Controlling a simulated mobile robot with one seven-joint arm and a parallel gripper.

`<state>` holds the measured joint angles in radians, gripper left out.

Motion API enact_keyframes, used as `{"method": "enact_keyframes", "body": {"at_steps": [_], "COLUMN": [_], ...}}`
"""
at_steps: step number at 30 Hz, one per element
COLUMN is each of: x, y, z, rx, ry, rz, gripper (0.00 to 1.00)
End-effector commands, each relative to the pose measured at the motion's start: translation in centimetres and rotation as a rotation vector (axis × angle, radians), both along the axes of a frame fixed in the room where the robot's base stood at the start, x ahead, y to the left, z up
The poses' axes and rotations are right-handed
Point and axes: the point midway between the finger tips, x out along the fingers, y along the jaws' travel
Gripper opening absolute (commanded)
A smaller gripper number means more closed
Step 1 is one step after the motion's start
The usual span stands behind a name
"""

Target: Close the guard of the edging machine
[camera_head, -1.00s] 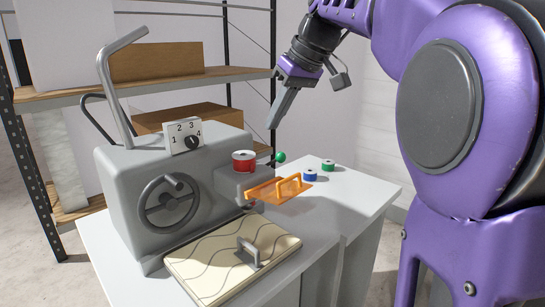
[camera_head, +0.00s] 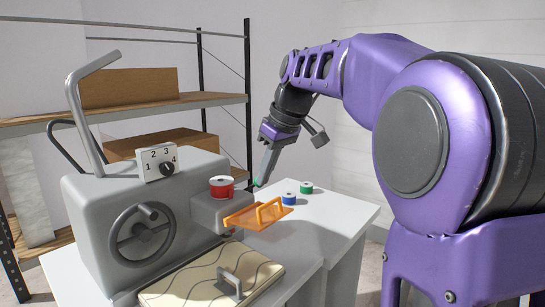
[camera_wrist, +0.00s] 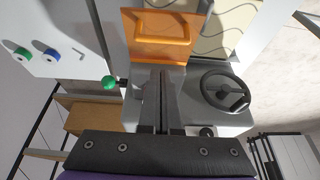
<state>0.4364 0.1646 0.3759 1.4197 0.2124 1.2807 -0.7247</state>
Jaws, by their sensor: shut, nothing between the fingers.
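The edging machine (camera_head: 95,200) is a grey body on a white table, with a handwheel on its front and a numbered dial on top. Its guard (camera_head: 259,214) is an orange plate with a raised handle, sticking out roughly level from the machine's head. The guard also shows in the wrist view (camera_wrist: 160,38), just beyond my fingers. My gripper (camera_head: 262,184) points down above and behind the guard, apart from it, near the head's far side. In the wrist view my gripper (camera_wrist: 163,78) shows its fingers together with nothing between them.
A red spool (camera_head: 221,187) sits on the machine's head. A green knob (camera_wrist: 110,83) is close beside my fingers. A blue spool (camera_head: 289,198) and a green spool (camera_head: 306,187) stand on the table at right. A quilted panel (camera_head: 195,285) lies in front.

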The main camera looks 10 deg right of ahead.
Motion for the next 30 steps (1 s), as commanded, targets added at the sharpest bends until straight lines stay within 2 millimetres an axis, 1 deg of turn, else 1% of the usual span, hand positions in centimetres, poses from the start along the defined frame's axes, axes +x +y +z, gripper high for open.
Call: {"method": "enact_keyframes", "body": {"at_steps": [1,3,9,23,30], "x": [-0.5,-0.8,-1.2,-1.1,-0.2], "y": [-0.5,-0.6,-0.9,-0.9,-1.1], "z": [-1.0,-1.8,-3.0,-3.1,-3.4], "rx": [-0.003,-0.002,-0.001,0.001,0.018], "ry": [0.002,0.0,-0.001,-0.003,-0.027], "rz": [-0.005,-0.005,-0.004,-0.004,-0.003], "gripper": [0.0,0.0,0.0,0.0,0.0]}}
